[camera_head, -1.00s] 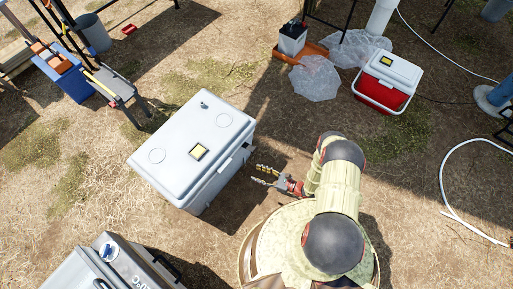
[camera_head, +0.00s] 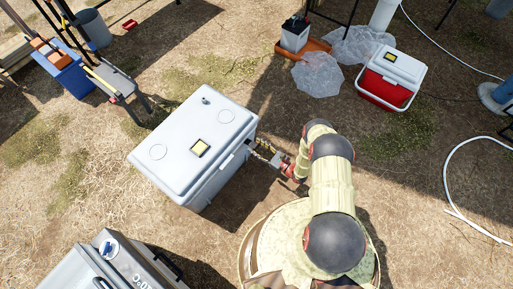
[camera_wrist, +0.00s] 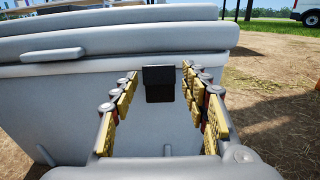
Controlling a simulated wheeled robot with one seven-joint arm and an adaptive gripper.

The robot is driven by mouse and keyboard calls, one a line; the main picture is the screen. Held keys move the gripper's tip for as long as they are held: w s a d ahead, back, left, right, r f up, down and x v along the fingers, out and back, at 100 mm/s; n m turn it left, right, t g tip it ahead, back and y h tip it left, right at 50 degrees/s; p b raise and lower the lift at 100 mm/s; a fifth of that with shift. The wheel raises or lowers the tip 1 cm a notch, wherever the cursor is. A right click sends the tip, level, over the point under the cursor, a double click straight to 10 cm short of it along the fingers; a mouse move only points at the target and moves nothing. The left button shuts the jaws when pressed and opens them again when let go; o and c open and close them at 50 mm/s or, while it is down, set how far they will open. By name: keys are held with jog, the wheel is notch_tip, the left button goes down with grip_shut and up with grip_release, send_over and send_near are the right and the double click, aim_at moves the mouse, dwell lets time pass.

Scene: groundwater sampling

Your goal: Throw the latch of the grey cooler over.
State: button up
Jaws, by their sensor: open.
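The grey cooler (camera_head: 180,182) stands on the ground with its lid down; a yellow-and-black label sits on the lid. Its side fills much of the wrist view (camera_wrist: 75,115). A black latch (camera_wrist: 158,84) is on that side, just under the lid's rim. My gripper (camera_head: 257,149) is at the cooler's right side in the head view. In the wrist view, my gripper (camera_wrist: 159,78) is open, with a gold-padded finger to each side of the latch. I cannot tell whether the fingers touch it. The latch cannot be made out in the head view.
A second grey box (camera_head: 97,262) stands at the bottom left. A red cooler with a white lid (camera_head: 385,92) is at the upper right. Clear plastic bags (camera_head: 317,74) lie near an orange tray (camera_head: 287,52).

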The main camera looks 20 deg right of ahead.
jog(key=shift+a, duration=0.1)
jog(key=shift+c, duration=0.9)
grip_shut()
